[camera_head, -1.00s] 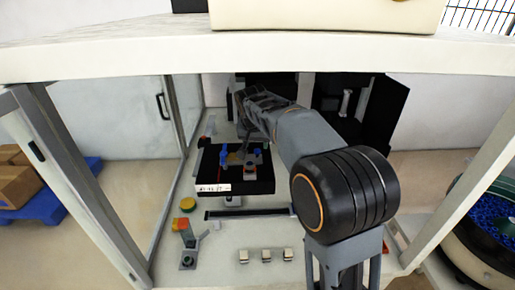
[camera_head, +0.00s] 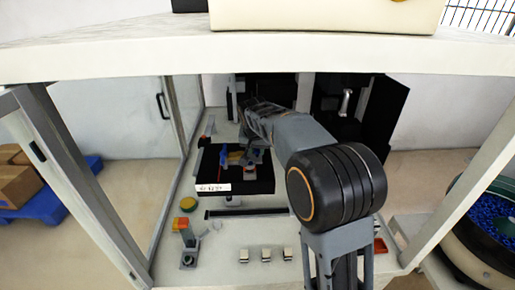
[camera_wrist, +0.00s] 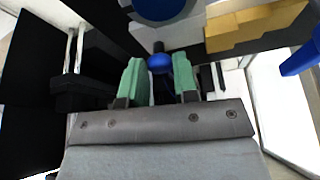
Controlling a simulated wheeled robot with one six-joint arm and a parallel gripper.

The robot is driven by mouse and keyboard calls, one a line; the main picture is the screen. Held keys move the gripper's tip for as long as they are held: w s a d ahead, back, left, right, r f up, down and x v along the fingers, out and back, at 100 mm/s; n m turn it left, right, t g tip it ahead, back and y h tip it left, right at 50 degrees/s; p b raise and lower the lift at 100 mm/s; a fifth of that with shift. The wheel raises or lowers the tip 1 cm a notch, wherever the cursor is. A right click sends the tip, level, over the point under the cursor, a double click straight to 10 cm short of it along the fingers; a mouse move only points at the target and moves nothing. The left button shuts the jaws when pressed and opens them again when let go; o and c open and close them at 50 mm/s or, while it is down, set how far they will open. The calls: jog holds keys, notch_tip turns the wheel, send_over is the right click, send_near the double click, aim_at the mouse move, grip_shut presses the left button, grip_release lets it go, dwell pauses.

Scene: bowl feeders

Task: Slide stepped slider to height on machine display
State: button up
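The black machine (camera_head: 255,188) stands on the table with a white display (camera_head: 214,187) on its front; its digits are too blurred to read. The yellow stepped slider (camera_wrist: 255,27) shows at the upper right of the wrist view, and looks small and partly hidden in the head view. My gripper (camera_wrist: 160,78) has green fingers held apart. A blue ball knob (camera_wrist: 160,63) on a dark stem appears between the fingertips; whether they touch it I cannot tell. In the head view my arm hides the fingers.
A blue part (camera_head: 224,155) stands up on the machine's left side. Several small white blocks (camera_head: 266,254) line the front. The table's top beam (camera_head: 330,58) crosses above my arm.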

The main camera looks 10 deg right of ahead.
grip_shut()
jog(key=shift+w+a, duration=0.15)
jog(key=shift+a, duration=0.55)
jog(key=shift+w+a, duration=0.1)
jog(key=shift+a, duration=0.55)
jog(key=o, duration=0.5)
grip_release()
jog(key=shift+d, duration=0.1)
jog(key=shift+r, duration=0.1)
jog(key=v, duration=1.2)
jog(key=shift+s+b, duration=0.1)
jog(key=shift+b, duration=0.2)
